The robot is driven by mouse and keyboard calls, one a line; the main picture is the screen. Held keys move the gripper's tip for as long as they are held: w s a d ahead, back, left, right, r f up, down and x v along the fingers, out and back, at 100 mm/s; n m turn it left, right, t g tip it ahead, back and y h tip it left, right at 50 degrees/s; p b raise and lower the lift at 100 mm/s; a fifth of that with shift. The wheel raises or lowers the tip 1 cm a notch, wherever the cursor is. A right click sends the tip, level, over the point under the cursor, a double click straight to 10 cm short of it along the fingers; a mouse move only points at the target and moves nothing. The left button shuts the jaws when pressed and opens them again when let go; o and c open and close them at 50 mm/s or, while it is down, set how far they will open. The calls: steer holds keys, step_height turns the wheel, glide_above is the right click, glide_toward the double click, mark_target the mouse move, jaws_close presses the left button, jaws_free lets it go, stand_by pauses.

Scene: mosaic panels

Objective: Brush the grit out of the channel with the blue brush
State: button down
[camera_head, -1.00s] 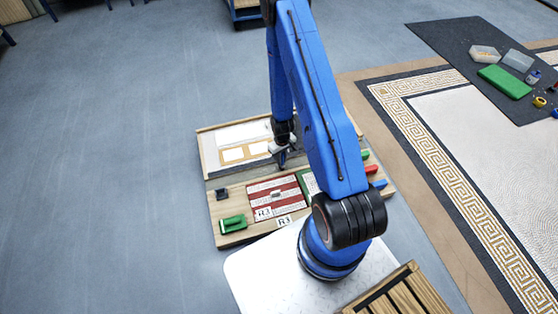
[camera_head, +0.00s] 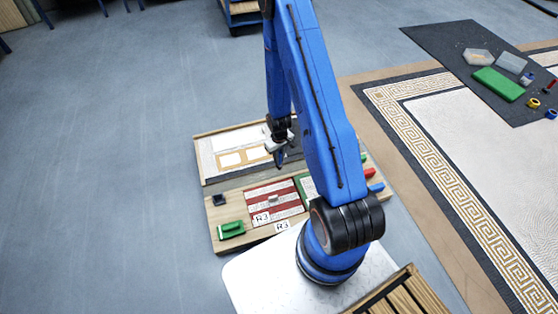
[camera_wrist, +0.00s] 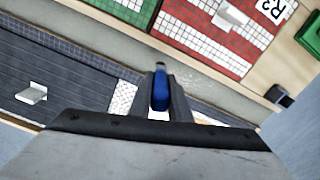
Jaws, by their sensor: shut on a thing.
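My gripper (camera_wrist: 160,95) is shut on the blue brush (camera_wrist: 160,90), which shows between the fingers in the wrist view. In the head view the gripper (camera_head: 279,150) is over the middle of the wooden board, with the blue brush (camera_head: 279,158) pointing down. The channel (camera_wrist: 215,92) is a greyish strip between the back tray and the coloured panels. Pale specks of grit (camera_wrist: 190,76) lie in it just beyond the brush. I cannot tell whether the brush touches the channel floor. The gripper body hides part of the channel.
A red-and-white panel (camera_head: 262,204) with a light grey block on it and a green panel (camera_head: 307,187) lie in front of the channel. A green block (camera_head: 231,230) and a small black box (camera_head: 219,200) sit at the left. A dark mat (camera_head: 450,55) lies far right.

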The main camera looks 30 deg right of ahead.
steer(key=shift+f, duration=0.15)
steer(key=shift+w+d+f, duration=0.1)
steer(key=shift+w+f, duration=0.2)
steer(key=shift+f, duration=0.35)
steer(key=shift+w+d+f, duration=0.1)
steer(key=shift+w+f, duration=0.2)
steer(key=shift+f, duration=0.35)
steer(key=shift+w+f, duration=0.3)
steer(key=shift+f, duration=0.35)
steer(key=shift+f, duration=0.45)
stand_by(0.4)
steer(key=shift+w+a, duration=0.2)
steer(key=shift+a, duration=0.75)
steer(key=shift+a, duration=0.1)
steer(key=shift+w+a, duration=0.15)
steer(key=shift+a, duration=0.7)
steer(key=shift+a, duration=0.1)
